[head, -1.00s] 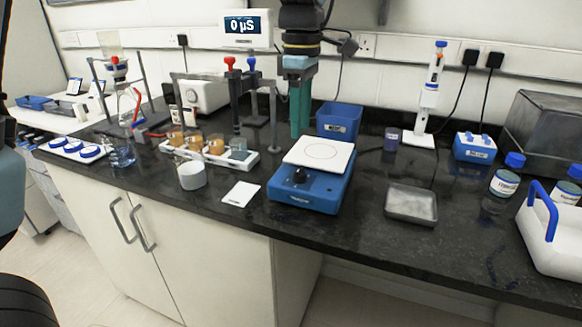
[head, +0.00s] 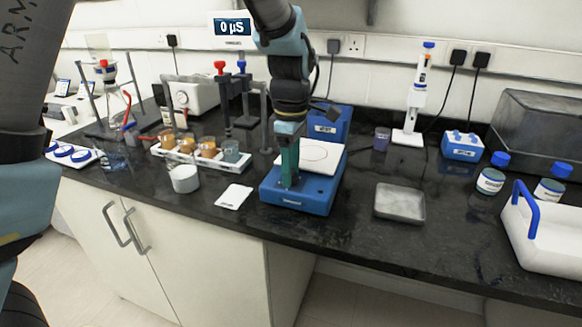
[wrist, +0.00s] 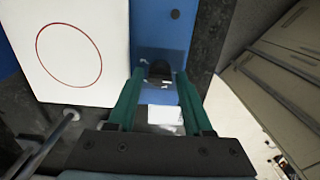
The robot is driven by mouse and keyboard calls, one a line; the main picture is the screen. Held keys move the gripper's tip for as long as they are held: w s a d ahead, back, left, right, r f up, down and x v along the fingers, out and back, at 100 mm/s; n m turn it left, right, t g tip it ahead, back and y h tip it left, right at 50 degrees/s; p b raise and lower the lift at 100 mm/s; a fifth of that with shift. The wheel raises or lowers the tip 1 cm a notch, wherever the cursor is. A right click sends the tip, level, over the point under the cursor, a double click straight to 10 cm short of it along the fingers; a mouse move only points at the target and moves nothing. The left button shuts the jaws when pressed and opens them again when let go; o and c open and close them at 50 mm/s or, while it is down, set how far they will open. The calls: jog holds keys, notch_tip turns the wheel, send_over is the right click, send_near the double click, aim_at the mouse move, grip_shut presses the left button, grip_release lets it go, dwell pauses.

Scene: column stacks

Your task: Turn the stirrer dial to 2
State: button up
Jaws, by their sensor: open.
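The stirrer (head: 325,195) is a blue box with a white top plate (head: 322,153), standing near the bench's front edge. Its blue body (wrist: 150,22) and white plate with a red ring (wrist: 70,52) also show in the wrist view. The black dial (wrist: 160,70) lies between my fingertips in the wrist view; I cannot tell whether they touch it. In the head view the dial is hidden behind my gripper (head: 289,183). My gripper points down over the stirrer's front with its two green fingers apart. The dial's setting cannot be read.
A white card (head: 234,197) and a white cup (head: 184,178) lie left of the stirrer. A grey tray (head: 400,203) is to its right. A blue bin (head: 330,125) stands close behind. Bench between stirrer and tray is clear.

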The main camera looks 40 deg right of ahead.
jog(key=shift+c, duration=0.4)
grip_shut()
